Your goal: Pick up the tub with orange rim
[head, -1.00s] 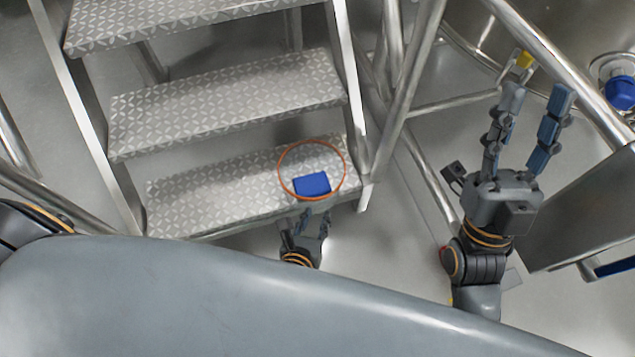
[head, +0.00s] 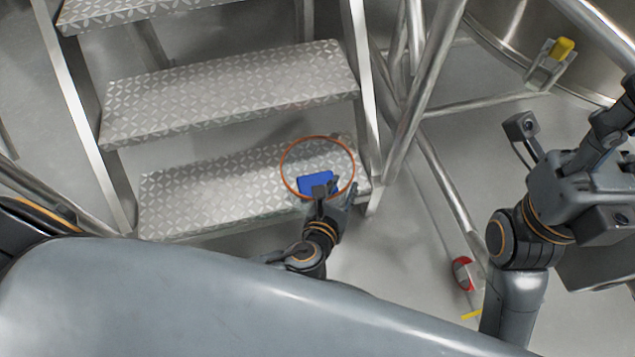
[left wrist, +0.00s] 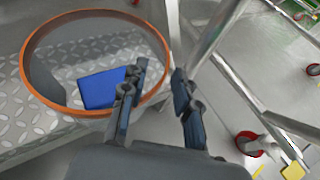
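The tub with orange rim (head: 284,182) stands on the lowest step of a metal stair. Its wall looks clear and a blue block (head: 314,183) lies in it. It also shows in the left wrist view (left wrist: 70,110). My left gripper (head: 331,187) is at the tub's near right side. In the left wrist view my left gripper (left wrist: 160,78) is open, one finger over the tub's opening and the other outside, with the rim between them. I cannot tell whether either finger touches it. My right gripper (head: 614,125) is far to the right, its fingers partly cut off.
The stair's steps (head: 230,90) rise behind the tub, with a metal side rail (head: 365,110) close on its right. Metal tubes (head: 425,70) stand further right. A red and white object (head: 463,273) lies on the floor, which is otherwise mostly clear there.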

